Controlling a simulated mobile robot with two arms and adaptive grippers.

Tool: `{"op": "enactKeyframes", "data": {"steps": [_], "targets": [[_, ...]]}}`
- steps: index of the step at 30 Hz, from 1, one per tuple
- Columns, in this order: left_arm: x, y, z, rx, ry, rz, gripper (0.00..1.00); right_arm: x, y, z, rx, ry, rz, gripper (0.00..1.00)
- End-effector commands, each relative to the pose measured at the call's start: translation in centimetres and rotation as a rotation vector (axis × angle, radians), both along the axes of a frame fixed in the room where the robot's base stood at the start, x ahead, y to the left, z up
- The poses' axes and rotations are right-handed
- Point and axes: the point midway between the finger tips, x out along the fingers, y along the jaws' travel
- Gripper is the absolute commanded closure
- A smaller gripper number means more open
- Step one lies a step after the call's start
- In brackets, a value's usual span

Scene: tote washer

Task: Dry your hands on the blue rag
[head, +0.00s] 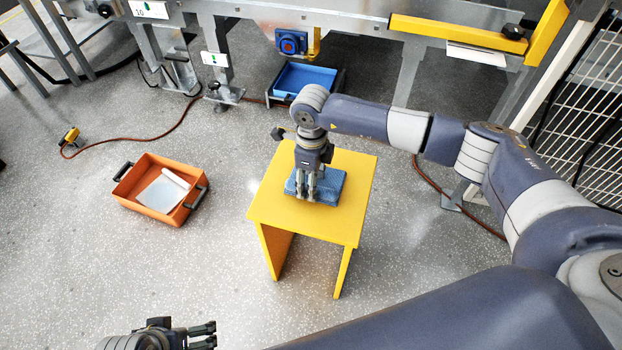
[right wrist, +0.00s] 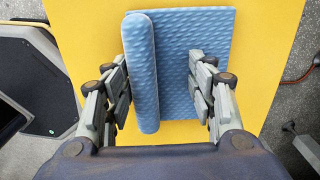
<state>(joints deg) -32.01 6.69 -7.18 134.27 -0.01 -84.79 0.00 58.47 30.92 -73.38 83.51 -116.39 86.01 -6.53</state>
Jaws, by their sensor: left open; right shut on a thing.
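The blue rag (head: 333,186) lies on top of the yellow stool (head: 357,170). It is textured, with a rolled or folded edge along its left side in the right wrist view (right wrist: 145,70). My right gripper (head: 307,196) points down onto the rag and is shut on it. In the right wrist view its fingers (right wrist: 162,95) stand well apart with rag between them, the left ones against the roll. Its fingers hide part of the rag in the head view. My left gripper (head: 212,335) is open and empty at the bottom edge, apart from the stool.
An orange tote (head: 150,208) with black handles stands on the floor at left, holding a white sheet and a roll. A blue bin (head: 305,80) sits under the metal frame behind the stool. A brown hose crosses the floor. A white mesh fence stands at right.

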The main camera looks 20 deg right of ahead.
Motion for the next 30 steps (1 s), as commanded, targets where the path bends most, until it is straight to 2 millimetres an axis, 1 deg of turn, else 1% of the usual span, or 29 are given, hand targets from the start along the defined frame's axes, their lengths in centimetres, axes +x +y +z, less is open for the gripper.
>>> {"op": "enactKeyframes", "data": {"steps": [1, 6, 7, 8, 9, 19, 22, 26, 30], "targets": [[0.0, 0.0, -0.1, 0.0, 0.0, 0.0, 0.05, -0.4, -0.5, -0.9, -0.013, 0.011, -0.004, 0.73], [0.0, 0.0, -0.2, 0.0, 0.0, 0.0, 0.05, -0.4, -0.6, -0.9, -0.014, 0.011, -0.004, 0.73], [0.0, 0.0, -0.2, 0.0, 0.0, 0.0, 0.05, -0.3, -0.6, -0.9, -0.014, 0.011, -0.004, 0.42], [0.0, 0.0, -0.2, 0.0, 0.0, 0.0, 0.05, -0.3, -0.6, -0.9, -0.016, 0.011, -0.005, 0.35], [0.0, 0.0, -0.2, 0.0, 0.001, 0.0, 0.05, -0.3, -0.6, -0.9, -0.016, 0.011, -0.005, 0.26], [-0.1, -0.1, -0.2, 0.0, 0.003, -0.002, 0.05, -0.2, -0.4, -0.5, -0.009, 0.006, -0.003, 0.25], [-0.2, -0.1, -0.2, -0.001, 0.004, -0.002, 0.05, -0.1, -0.3, 0.0, -0.007, 0.005, -0.002, 0.25], [-0.1, 0.0, -0.1, 0.0, 0.003, -0.002, 0.05, 0.0, -0.3, 1.9, -0.007, 0.001, -0.002, 0.25], [-0.1, 0.0, -0.1, 0.0, 0.002, -0.001, 0.05, 0.0, -0.3, 4.9, -0.007, 0.0, -0.003, 0.25]]}}
